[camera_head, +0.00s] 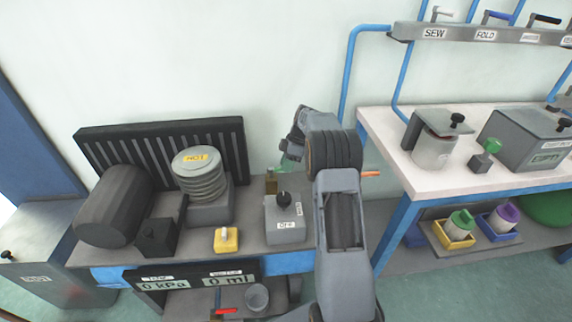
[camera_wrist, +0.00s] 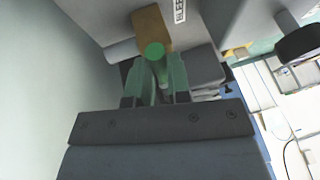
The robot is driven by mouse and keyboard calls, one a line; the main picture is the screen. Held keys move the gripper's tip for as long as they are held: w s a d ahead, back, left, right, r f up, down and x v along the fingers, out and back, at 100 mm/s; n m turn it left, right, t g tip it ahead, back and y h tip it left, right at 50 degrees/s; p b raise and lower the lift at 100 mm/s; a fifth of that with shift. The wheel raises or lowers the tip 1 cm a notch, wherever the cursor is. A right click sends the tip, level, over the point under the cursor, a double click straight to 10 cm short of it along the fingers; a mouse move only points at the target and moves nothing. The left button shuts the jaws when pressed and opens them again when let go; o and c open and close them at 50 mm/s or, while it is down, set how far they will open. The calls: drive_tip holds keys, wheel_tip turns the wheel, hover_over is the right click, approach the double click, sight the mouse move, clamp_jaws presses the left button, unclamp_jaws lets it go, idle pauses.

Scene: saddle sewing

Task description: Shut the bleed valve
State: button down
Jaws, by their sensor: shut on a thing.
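The bleed valve shows in the wrist view as a brass block (camera_wrist: 151,24) with a green round-ended handle (camera_wrist: 155,50). A partly cut-off label stands on the grey housing beside it. In the head view its brass body (camera_head: 271,183) stands on the bench left of my arm. My gripper (camera_wrist: 156,75) is shut on the green handle, with one green finger on each side of it. In the head view my gripper (camera_head: 289,166) is partly hidden behind my wrist, and the handle cannot be made out there.
A grey box with a black knob (camera_head: 284,218) stands close to the valve. A coiled "HOT" unit (camera_head: 200,178), a yellow block (camera_head: 226,240) and a dark cylinder (camera_head: 115,206) are further left. A display (camera_head: 196,281) reads 0 kPa and 0 ml. A white-topped table (camera_head: 460,180) stands right.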

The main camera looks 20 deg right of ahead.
drive_tip(key=c, duration=1.1)
unclamp_jaws()
drive_tip(key=p+v, duration=0.3)
drive_tip(key=v, duration=1.1)
drive_tip(key=shift+w, duration=0.1)
